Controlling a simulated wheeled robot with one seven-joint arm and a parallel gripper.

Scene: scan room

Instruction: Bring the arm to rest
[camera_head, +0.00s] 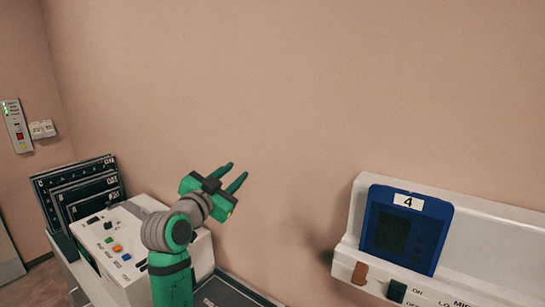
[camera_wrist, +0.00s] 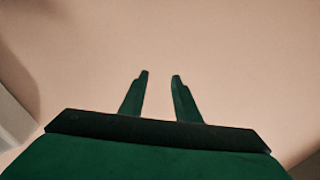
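My gripper (camera_head: 234,175) is raised in the middle of the head view, at the end of my green and grey arm. Its two green fingers stand apart with nothing between them. They point up and to the right, towards the bare wall. In the wrist view the fingers (camera_wrist: 160,75) are also parted and empty, with only plain wall beyond. The arm rises from the bottom of the head view, in front of a white console.
The white console (camera_head: 128,271) with coloured buttons stands at lower left, beside several dark panels (camera_head: 85,195). A white wall unit (camera_head: 485,252) with a blue device marked 4 (camera_head: 405,228) is at right. A switch box (camera_head: 17,126) hangs far left. The upper middle is clear wall.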

